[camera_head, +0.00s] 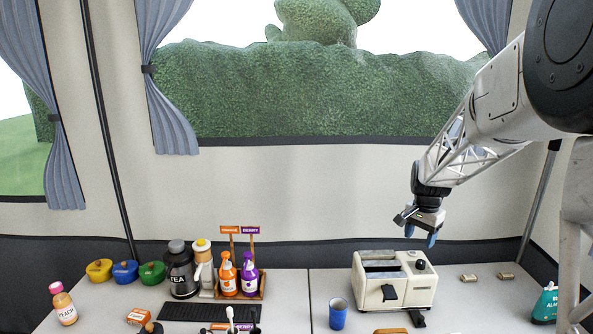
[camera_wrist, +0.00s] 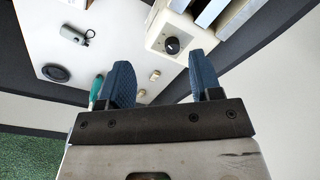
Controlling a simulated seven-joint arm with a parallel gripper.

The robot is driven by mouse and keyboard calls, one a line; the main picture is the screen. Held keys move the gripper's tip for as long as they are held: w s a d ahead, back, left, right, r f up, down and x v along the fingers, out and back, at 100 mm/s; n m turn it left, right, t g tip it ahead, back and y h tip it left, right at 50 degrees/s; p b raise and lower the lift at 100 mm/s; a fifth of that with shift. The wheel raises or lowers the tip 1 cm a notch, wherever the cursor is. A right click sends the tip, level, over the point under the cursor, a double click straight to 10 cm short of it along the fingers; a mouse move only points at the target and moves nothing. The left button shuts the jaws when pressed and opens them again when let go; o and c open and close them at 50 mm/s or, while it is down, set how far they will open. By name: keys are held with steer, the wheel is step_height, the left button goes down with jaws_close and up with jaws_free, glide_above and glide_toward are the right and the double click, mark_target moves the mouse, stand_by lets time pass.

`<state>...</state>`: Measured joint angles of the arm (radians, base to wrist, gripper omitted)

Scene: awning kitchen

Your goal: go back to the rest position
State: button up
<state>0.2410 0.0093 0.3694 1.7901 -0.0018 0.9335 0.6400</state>
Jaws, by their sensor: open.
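My gripper (camera_head: 421,231) hangs in the air above and a little right of the cream toaster (camera_head: 407,289), in front of the tent wall. Its blue fingertips point down and are apart from everything on the table. In the wrist view my gripper (camera_wrist: 158,82) shows two blue fingers spread with nothing between them. The toaster (camera_wrist: 168,32), with its dark knob, shows beyond the fingers at the top.
Two small tan cylinders (camera_head: 505,275) lie right of the toaster. The air around my gripper is clear.

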steer(key=s+a+r+n, duration=0.3)
steer(key=s+a+r, duration=0.35)
steer(key=s, duration=0.35)
steer(key=s+a+n+t, duration=0.1)
steer(key=s+a+n, duration=0.2)
steer(key=s, duration=1.2)
steer(key=s+a+n+t, duration=0.1)
steer(key=s+a+n, duration=0.2)
steer(key=s+a, duration=0.4)
steer(key=s, duration=0.8)
steer(key=shift+s+a+r+n, duration=0.2)
steer(key=shift+s+n, duration=0.2)
steer(key=shift+c, duration=0.2)
